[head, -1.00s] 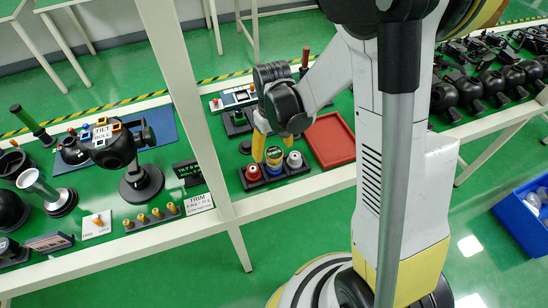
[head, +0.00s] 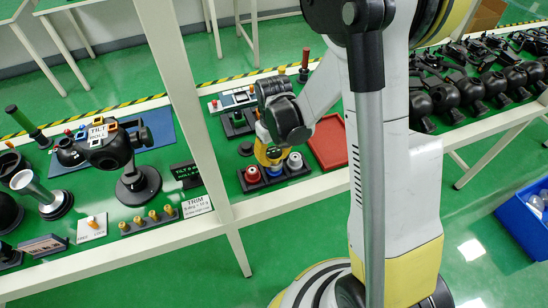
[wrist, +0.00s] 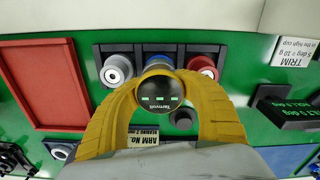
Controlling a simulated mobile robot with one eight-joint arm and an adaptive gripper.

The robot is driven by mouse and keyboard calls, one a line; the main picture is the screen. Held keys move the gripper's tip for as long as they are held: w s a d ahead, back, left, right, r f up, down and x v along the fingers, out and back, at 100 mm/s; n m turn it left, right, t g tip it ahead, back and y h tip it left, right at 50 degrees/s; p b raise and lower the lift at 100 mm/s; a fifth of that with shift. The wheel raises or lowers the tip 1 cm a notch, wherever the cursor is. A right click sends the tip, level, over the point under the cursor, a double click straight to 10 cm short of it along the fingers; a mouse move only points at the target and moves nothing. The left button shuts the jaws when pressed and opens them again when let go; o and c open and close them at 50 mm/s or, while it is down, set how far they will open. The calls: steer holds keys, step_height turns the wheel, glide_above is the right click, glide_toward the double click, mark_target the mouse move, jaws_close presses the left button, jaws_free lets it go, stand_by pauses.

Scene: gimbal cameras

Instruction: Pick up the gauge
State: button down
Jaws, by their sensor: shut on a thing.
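The gauge (wrist: 160,93) is a small round device with a black face, green marks and white lettering. In the wrist view it sits between the curved yellow fingers of my gripper (wrist: 162,100), which are shut on it from both sides. In the head view my gripper (head: 268,155) is over the dark holder on the bench, and the gauge (head: 274,154) shows only in part between the fingers. A blue-ringed piece (wrist: 159,62) is just behind the gauge in the wrist view. I cannot tell whether the gauge still touches it.
The dark holder (wrist: 132,51) also carries a white-and-grey piece (wrist: 117,69) and a red-ringed piece (wrist: 203,67). A red tray (head: 331,142) lies to the right in the head view. A white frame post (head: 190,100) stands left of my gripper. A tilt device (head: 113,150) is further left.

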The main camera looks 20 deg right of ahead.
mark_target(274, 152)
steer(key=shift+r+p, duration=0.35)
steer(key=shift+r, duration=0.35)
step_height(274, 152, up, 3)
steer(key=shift+r+p, duration=0.1)
steer(key=shift+p, duration=0.65)
steer(key=s+d+r+p, duration=0.3)
steer(key=d+r, duration=0.3)
steer(key=d, duration=0.5)
steer(key=w+a+f+b, duration=0.1)
steer(key=a, duration=0.1)
steer(key=w+a+f+b, duration=0.1)
steer(key=w, duration=0.1)
steer(key=shift+a+f+b, duration=0.35)
steer(key=shift+a, duration=0.05)
steer(key=shift+f, duration=0.15)
steer(key=shift+f+b, duration=2.6)
steer(key=shift+f, duration=0.2)
